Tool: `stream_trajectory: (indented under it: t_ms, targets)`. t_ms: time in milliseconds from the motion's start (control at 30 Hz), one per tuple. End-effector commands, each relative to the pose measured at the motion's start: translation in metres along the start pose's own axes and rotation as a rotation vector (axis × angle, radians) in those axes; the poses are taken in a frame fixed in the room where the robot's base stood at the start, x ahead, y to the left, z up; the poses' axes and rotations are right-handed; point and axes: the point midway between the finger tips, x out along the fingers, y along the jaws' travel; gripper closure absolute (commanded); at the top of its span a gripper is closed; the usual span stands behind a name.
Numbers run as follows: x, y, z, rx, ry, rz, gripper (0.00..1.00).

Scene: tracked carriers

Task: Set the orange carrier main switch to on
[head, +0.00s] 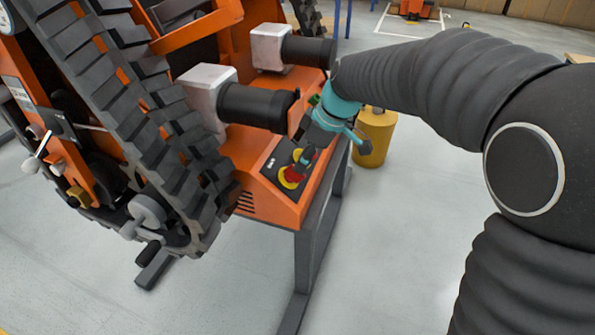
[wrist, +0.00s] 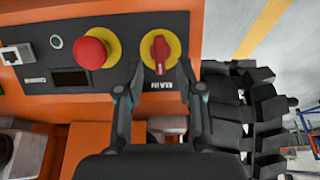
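The main switch (wrist: 161,52) is a red rotary handle on a yellow disc, with an upside-down MAIN label under it in the wrist view. Its handle stands about vertical in that picture. My gripper (wrist: 160,72) is open, with one finger on each side of the handle and nothing visibly held. Contact cannot be told. In the head view my gripper (head: 303,160) is at the control panel (head: 270,168) of the orange carrier (head: 240,155) and partly hides the red and yellow controls.
A red mushroom button (wrist: 91,53) on a yellow disc sits just left of the switch in the wrist view. Black tracks (wrist: 240,105) lie to the right. Black-and-silver motors (head: 255,106) stand behind the panel. A yellow cylinder (head: 375,140) stands on the floor beyond.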

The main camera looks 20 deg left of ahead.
Motion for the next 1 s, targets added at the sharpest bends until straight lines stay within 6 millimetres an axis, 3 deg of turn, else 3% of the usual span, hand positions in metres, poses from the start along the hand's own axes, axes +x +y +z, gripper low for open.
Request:
stream_trajectory:
  t_ms: [100, 300, 700, 867, 1000]
  targets:
    - [0.021, -0.001, 0.000, 0.000, -0.001, -0.003, 0.62]
    - [0.042, 0.000, 0.000, 0.000, 0.000, 0.000, 0.62]
    - [0.048, 0.000, 0.000, 0.000, 0.000, 0.001, 0.62]
    - [0.048, 0.000, 0.000, 0.000, 0.000, 0.001, 1.00]
    - [0.048, 0.000, 0.000, 0.000, 0.000, 0.001, 1.00]
